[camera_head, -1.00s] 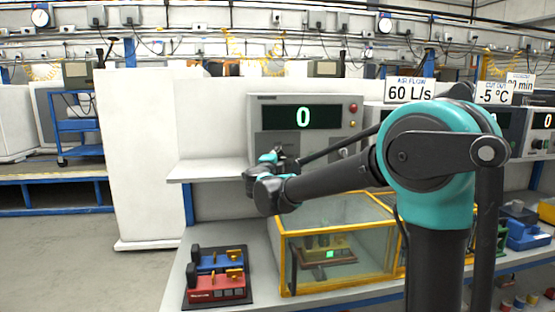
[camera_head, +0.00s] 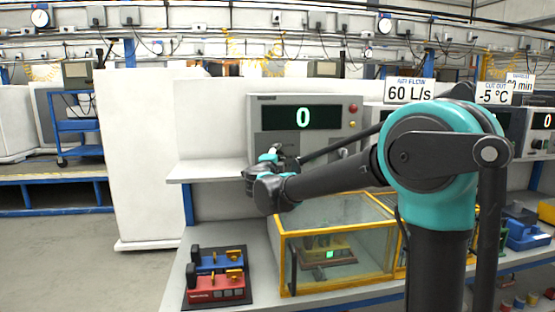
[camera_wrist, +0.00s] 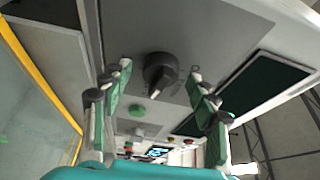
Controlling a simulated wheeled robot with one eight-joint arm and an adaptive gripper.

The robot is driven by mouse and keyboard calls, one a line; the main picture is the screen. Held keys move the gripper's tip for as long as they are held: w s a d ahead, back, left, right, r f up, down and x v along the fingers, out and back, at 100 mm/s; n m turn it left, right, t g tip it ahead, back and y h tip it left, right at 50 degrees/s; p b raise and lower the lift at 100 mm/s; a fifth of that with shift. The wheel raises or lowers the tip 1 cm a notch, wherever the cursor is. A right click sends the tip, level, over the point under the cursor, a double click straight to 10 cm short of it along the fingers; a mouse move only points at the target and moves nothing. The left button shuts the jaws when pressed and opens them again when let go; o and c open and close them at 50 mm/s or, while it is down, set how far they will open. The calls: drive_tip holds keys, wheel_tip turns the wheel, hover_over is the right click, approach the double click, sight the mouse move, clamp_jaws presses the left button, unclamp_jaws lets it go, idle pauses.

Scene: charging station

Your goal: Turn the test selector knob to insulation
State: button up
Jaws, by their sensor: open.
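The test selector knob (camera_wrist: 159,70) is a dark round knob with a pale pointer mark on the grey panel of the tester (camera_wrist: 205,35). The pointer is at the lower edge of the knob in the wrist view. My gripper (camera_wrist: 161,80) is open, with its green-padded fingers on either side of the knob. I cannot tell whether a finger touches it. In the head view the tester (camera_head: 335,142) shows a green 0, and my gripper (camera_head: 270,162) is at its lower front. The knob is hidden there behind my arm.
A green button (camera_wrist: 137,110) is near the knob. A white shelf (camera_head: 200,171) is left of the tester. Below stand a yellow-framed glass box (camera_head: 300,246) and a dark tray (camera_head: 249,298) with blue and red devices.

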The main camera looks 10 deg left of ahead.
drive_tip(key=s+a, duration=0.1)
drive_tip(key=s, duration=1.1)
drive_tip(key=shift+a, duration=0.15)
drive_tip(key=shift+f, duration=0.15)
